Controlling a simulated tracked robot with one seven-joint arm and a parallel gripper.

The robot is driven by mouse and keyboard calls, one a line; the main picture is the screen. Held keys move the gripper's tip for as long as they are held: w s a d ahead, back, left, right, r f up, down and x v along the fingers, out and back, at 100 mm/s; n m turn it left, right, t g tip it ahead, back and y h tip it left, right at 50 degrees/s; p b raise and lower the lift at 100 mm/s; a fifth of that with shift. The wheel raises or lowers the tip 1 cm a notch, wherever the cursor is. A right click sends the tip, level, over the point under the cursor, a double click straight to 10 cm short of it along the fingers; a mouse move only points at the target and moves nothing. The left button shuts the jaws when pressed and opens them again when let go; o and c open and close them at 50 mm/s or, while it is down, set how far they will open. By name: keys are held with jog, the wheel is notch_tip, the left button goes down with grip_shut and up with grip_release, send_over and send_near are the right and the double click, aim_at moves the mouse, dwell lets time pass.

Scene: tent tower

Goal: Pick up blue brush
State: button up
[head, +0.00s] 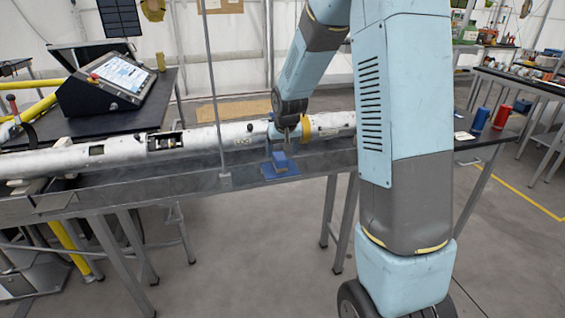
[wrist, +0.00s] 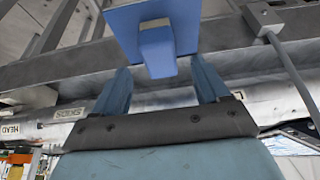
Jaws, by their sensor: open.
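The blue brush (head: 280,160) shows in the head view as a small blue block on a flat darker blue plate (head: 291,172), on the metal beam's front edge. I cannot tell whether block and plate are one piece. In the wrist view, the block (wrist: 157,52) stands out from the square plate (wrist: 184,22). My gripper (head: 284,143) is just above and behind the block in the head view. In the wrist view, my gripper (wrist: 160,67) has its two blue fingers wide apart, with the block's end between or just beyond the tips. Contact cannot be made out.
A long white tube (head: 210,140) lies along the grey metal beam (head: 130,180) behind the brush. A thin upright pole (head: 213,85) stands left of it. A tablet console (head: 118,76) is at the left. A blue cup (head: 480,121) and red cup (head: 502,116) stand at the right.

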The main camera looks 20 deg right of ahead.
aim_at(280, 155)
jog(key=shift+x, duration=2.9)
jog(key=c, duration=1.2)
jog(key=shift+o, duration=0.2)
jog(key=shift+r, duration=0.6)
jog(key=v, duration=0.2)
jog(key=shift+w+r, duration=0.15)
jog(key=shift+r, duration=0.25)
jog(key=s+r, duration=0.9)
jog(key=s, duration=0.4)
jog(key=shift+s, duration=0.3)
